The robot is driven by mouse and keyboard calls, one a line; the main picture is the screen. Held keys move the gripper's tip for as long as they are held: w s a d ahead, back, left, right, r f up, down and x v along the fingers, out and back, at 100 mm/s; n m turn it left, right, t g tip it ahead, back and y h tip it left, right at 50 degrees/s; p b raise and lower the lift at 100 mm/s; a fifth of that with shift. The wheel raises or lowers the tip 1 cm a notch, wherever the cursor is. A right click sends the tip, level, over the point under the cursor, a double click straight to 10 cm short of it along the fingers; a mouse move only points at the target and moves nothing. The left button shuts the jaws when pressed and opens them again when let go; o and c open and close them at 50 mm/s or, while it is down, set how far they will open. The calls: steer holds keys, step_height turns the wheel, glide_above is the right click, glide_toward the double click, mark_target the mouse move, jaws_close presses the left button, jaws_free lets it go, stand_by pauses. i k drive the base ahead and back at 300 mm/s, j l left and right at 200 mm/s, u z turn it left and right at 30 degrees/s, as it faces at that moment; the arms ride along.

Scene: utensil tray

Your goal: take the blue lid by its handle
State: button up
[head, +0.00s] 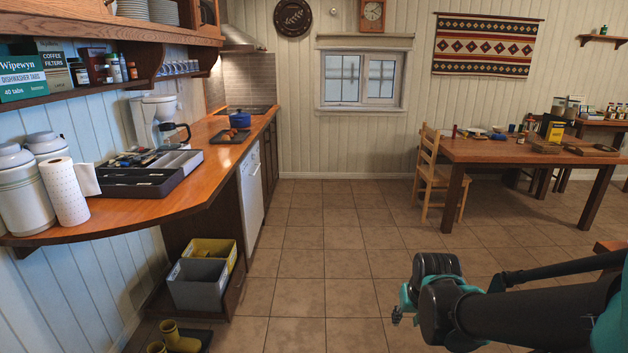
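A small blue pot (239,119) stands at the far end of the wooden counter, by the dark hob. It looks covered by a blue lid (239,112), but it is too small to make out a handle clearly. My arm reaches in from the lower right, low over the tiled floor and far from the pot. My gripper (403,305) shows only as a teal part beside a dark joint, at the arm's left end. Its fingers are not clear, and I cannot tell whether it is open or shut. I see nothing held.
The counter (205,150) holds a dark utensil tray (135,188), a coffee maker (160,120), a paper roll (65,192) and a dark board with food (230,136). Grey and yellow bins (197,283) and yellow boots (180,337) stand below. A chair (437,175) and table (480,150) are right. The middle floor is clear.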

mark_target(241, 114)
steer(key=i, duration=1.95)
steer(key=i+u, duration=0.25)
steer(key=i, duration=0.2)
steer(key=i+l+u, duration=0.2)
steer(key=i, duration=0.25)
steer(key=i+l+u, duration=0.25)
steer(key=i, duration=0.15)
steer(key=i+l+u, duration=0.25)
steer(key=i, duration=0.2)
